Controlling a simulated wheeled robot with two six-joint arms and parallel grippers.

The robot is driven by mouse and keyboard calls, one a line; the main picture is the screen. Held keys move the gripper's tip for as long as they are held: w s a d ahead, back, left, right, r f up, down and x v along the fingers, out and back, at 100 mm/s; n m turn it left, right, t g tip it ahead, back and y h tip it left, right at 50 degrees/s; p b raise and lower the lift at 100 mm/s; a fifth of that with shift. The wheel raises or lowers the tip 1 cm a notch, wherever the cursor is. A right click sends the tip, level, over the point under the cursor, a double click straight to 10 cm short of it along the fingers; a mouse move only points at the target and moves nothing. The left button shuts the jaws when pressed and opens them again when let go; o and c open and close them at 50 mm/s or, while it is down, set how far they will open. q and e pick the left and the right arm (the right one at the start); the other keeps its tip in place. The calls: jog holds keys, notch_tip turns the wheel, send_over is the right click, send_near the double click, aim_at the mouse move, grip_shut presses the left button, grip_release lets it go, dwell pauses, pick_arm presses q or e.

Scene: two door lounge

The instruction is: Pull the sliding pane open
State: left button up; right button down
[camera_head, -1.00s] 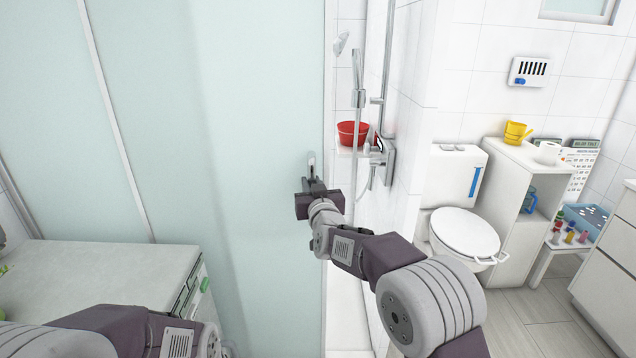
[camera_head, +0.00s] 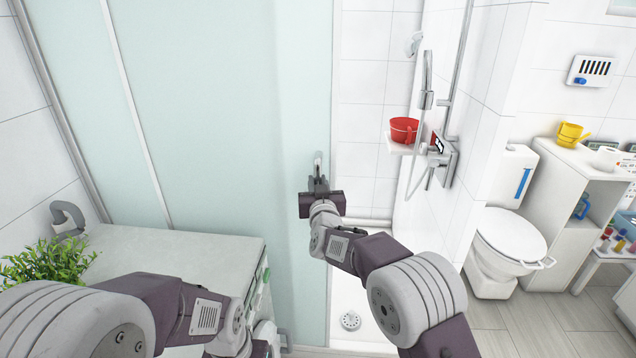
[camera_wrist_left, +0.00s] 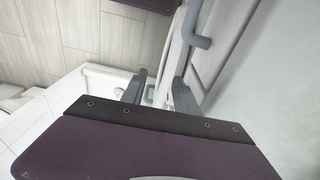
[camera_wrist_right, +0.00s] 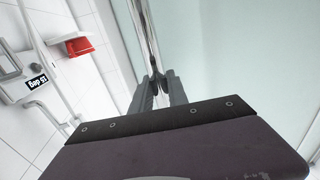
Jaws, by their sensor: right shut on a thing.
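The sliding pane (camera_head: 235,120) is a pale green frosted sheet left of the shower opening. Its right edge has an upright metal handle (camera_head: 318,160), which also shows in the right wrist view (camera_wrist_right: 150,45). My right gripper (camera_head: 318,182) is shut on the handle; in the right wrist view its fingers (camera_wrist_right: 157,88) close around it. To the pane's right the shower stands open, with a white floor and round drain (camera_head: 350,320). My left arm reaches low in front of the pane. In the left wrist view the left gripper (camera_wrist_left: 158,90) has its fingers apart, with nothing visibly held.
A pale-topped appliance (camera_head: 190,245) with a green plant (camera_head: 45,262) stands at lower left, close to my left arm. A red bowl (camera_head: 404,130) sits on a shower shelf near the metal fittings (camera_head: 440,160). A toilet (camera_head: 508,240) stands right, with clear floor in front.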

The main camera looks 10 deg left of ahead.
jog(key=c, duration=1.3)
grip_release()
jog(key=shift+s, duration=0.1)
jog(key=s+d+b, duration=0.1)
jog(key=s, duration=0.7)
jog(key=shift+s+d, duration=0.35)
jog(key=shift+s, duration=0.05)
